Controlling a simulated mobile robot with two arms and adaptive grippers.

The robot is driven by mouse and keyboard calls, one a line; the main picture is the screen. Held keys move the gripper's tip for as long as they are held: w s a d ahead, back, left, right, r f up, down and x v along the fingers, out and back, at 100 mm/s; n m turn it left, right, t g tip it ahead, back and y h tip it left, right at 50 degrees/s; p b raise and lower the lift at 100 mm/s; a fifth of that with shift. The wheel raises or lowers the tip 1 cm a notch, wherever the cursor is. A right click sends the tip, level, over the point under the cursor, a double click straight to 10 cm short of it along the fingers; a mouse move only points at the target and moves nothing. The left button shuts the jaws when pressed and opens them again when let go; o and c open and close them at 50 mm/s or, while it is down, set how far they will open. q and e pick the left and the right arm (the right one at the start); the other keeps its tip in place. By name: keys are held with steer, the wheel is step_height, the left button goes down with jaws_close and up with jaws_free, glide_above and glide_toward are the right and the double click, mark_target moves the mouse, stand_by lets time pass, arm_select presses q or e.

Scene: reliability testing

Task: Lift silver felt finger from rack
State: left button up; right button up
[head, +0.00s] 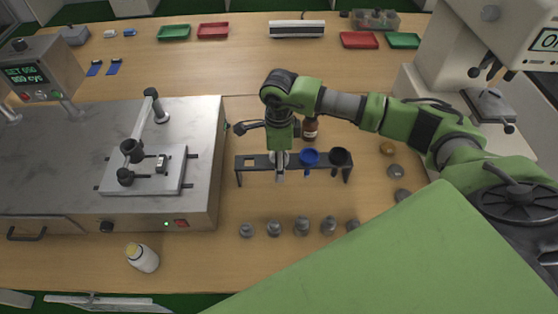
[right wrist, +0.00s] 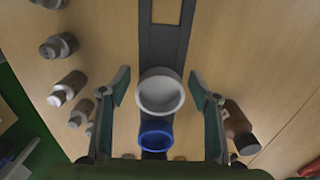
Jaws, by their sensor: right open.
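The dark rack (head: 246,176) stands on the wooden table, and its bar also shows in the right wrist view (right wrist: 157,45). The silver felt finger (right wrist: 160,92) sits in the rack as a pale grey round cup. In the head view my right gripper hides most of it. My right gripper (head: 279,168) is over the rack from above. In the right wrist view its two fingers (right wrist: 160,88) are open on either side of the silver finger, with gaps. A blue finger (head: 309,157) and a black finger (head: 340,156) are farther right in the rack. My left gripper is not in view.
Several grey weights (head: 302,226) stand in a row in front of the rack. A brown bottle (head: 310,129) is close behind it, and a white bottle (head: 142,257) is front left. A metal tester (head: 205,130) is left, a white machine (head: 420,75) right.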

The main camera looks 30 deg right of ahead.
steer(key=shift+f, duration=0.1)
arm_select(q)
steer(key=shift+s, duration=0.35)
arm_select(e)
steer(key=c, duration=1.3)
steer(key=shift+o, duration=0.2)
arm_select(q)
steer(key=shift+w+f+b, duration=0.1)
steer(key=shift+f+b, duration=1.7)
steer(key=shift+b, duration=0.05)
arm_select(e)
step_height(320, 180, up, 18)
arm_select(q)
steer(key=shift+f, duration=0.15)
arm_select(e)
steer(key=shift+f+b, duration=3.05)
steer(key=shift+f, duration=0.95)
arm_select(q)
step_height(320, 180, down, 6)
